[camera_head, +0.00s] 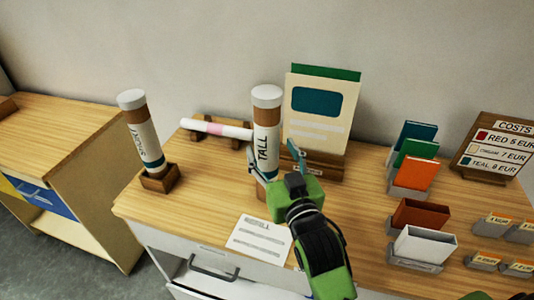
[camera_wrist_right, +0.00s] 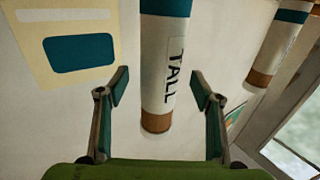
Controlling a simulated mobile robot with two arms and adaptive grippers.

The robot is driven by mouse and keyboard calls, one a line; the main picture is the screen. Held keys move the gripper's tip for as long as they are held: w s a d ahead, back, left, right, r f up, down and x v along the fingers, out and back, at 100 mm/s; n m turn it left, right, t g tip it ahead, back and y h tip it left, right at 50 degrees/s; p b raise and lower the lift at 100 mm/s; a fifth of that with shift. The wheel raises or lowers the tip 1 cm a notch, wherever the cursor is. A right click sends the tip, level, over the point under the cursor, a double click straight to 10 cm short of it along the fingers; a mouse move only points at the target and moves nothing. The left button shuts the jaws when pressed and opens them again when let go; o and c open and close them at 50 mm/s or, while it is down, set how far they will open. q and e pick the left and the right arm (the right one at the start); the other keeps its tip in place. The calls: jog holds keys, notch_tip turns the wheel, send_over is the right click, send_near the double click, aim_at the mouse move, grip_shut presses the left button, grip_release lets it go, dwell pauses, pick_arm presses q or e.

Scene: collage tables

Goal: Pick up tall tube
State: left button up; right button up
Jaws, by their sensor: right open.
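The tall tube (camera_head: 266,120) stands upright on the wooden table, with a white cap, brown bands and a label reading TALL. Its lower part is hidden behind my right gripper (camera_head: 272,162). That gripper is open, with one finger on each side of the tube. In the right wrist view the tube (camera_wrist_right: 160,60) shows between the spread fingers (camera_wrist_right: 160,88), with a gap on both sides. My left gripper is not in view.
A similar tube (camera_head: 143,135) leans slightly in a wooden holder at left. A white-and-pink roll (camera_head: 215,128) lies on a rack behind. A poster stand (camera_head: 318,115) is close on the right. A paper sheet (camera_head: 260,238) lies in front. Card holders (camera_head: 415,175) fill the right side.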

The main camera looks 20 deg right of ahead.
jog(key=w+p, duration=0.1)
jog(key=w, duration=0.3)
jog(key=shift+w+f, duration=0.1)
jog(key=c, duration=1.3)
jog(key=shift+r, duration=0.2)
